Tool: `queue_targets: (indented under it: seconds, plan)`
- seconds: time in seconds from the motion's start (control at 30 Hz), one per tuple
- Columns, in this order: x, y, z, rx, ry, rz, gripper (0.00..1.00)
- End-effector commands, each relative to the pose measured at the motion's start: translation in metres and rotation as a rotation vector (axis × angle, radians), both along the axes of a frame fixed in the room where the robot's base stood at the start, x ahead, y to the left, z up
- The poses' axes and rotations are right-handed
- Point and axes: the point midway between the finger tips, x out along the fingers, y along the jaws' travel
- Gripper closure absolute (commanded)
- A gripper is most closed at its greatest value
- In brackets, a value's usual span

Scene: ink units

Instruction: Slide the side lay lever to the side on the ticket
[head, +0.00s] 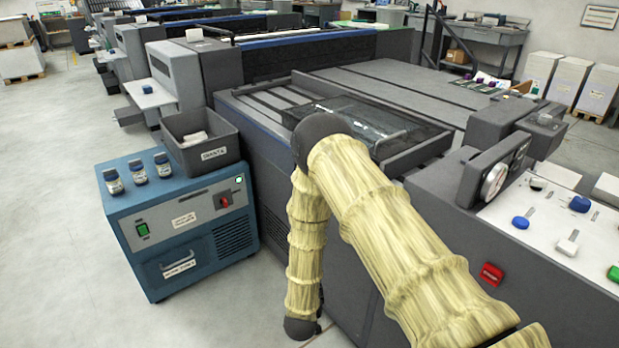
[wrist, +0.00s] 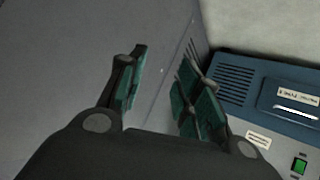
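On the sloped white panel of the console at the right of the head view are lever knobs: a blue knob (head: 580,204), a second blue knob (head: 520,222), a white knob (head: 567,247) and a green knob (head: 613,272) cut by the frame edge. I cannot tell which is the side lay lever. I cannot make out the ticket. My gripper (wrist: 162,88) is open and empty in the wrist view, its green-padded fingers apart, beside a grey machine side. In the head view my arm hangs down in front of the press, and the gripper is not visible.
A blue cabinet (head: 165,240) with small jars (head: 138,172) and a grey bin (head: 180,156) stands left of my arm. The cabinet also shows in the wrist view (wrist: 240,85). Floor at left is clear.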

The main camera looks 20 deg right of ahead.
Motion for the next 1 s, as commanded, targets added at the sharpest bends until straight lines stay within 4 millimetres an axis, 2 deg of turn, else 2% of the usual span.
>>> queue_targets:
  seconds: [0.03, 0.1, 0.2, 0.33, 0.4, 0.5, 0.6, 0.7, 0.87, 1.0]
  plan:
    - [0.039, 0.005, 0.026, -0.033, -0.093, -0.044, 0.66]
    - [0.082, 0.008, 0.062, -0.086, -0.209, -0.124, 0.66]
    - [0.132, 0.014, 0.116, -0.157, -0.353, -0.255, 0.66]
    - [0.173, 0.02, 0.184, -0.232, -0.488, -0.448, 0.66]
    - [0.185, 0.025, 0.214, -0.262, -0.532, -0.545, 0.66]
    - [0.194, 0.031, 0.246, -0.293, -0.565, -0.661, 0.66]
    - [0.197, 0.037, 0.267, -0.312, -0.576, -0.74, 0.66]
    - [0.198, 0.039, 0.277, -0.319, -0.58, -0.782, 0.66]
    - [0.201, 0.031, 0.28, -0.323, -0.579, -0.798, 0.66]
    - [0.207, 0.013, 0.28, -0.323, -0.579, -0.797, 0.66]
